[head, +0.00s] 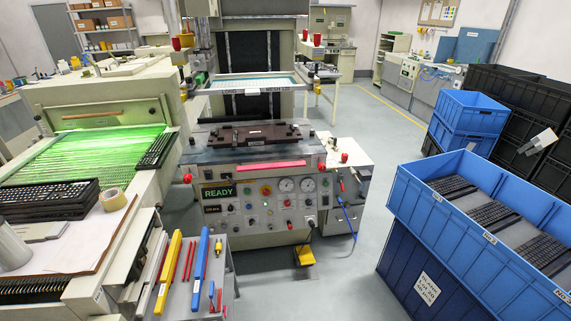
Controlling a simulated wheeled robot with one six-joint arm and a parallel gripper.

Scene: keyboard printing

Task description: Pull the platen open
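The printing machine (262,195) stands in the middle of the head view, its front facing me. Its dark brown platen (258,135) lies flat on the machine's bed, below the raised framed screen (250,84). A pinkish-red bar (271,165) runs along the front edge below the platen; I cannot tell if it is the platen's handle. The panel display (218,191) reads READY. My gripper is not in view, and nothing is seen touching the platen or bar.
A conveyor with green light (90,150) and dark keyboards (50,197) stands at left. A tool stand (235,290) with coloured tools is near front centre-left. Blue crates (420,215) holding keyboards are at right. Floor (345,270) is clear between machine and crates, except a yellow pedal (304,256).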

